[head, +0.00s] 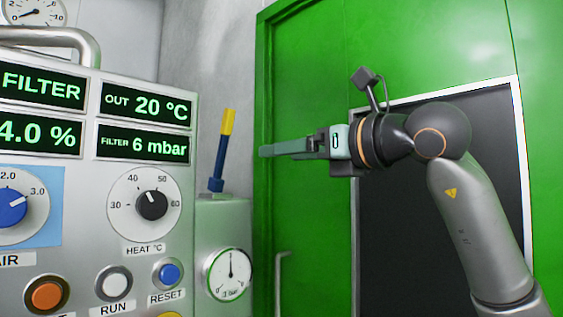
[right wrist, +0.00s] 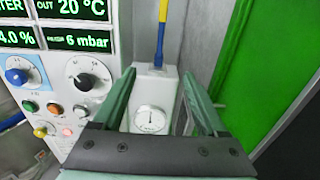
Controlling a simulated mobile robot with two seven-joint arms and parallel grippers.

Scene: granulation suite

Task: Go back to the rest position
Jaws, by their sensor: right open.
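My right gripper (head: 268,151) is raised in front of the green door, its fingers pointing left in the head view. It holds nothing. In the right wrist view its two green fingers (right wrist: 156,92) stand apart, with the grey box and its gauge seen between them. The fingertips are near the blue and yellow lever (head: 222,150) in the head view, with a gap between. The lever stands upright on the grey box (head: 211,212); it also shows in the right wrist view (right wrist: 161,30). My left gripper is in neither view.
A control panel (head: 90,180) with displays, knobs and buttons fills the left side. A round gauge (head: 228,273) sits on the grey box. A green door (head: 300,60) with a handle (head: 281,285) and a dark framed panel (head: 395,240) stands behind my right arm.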

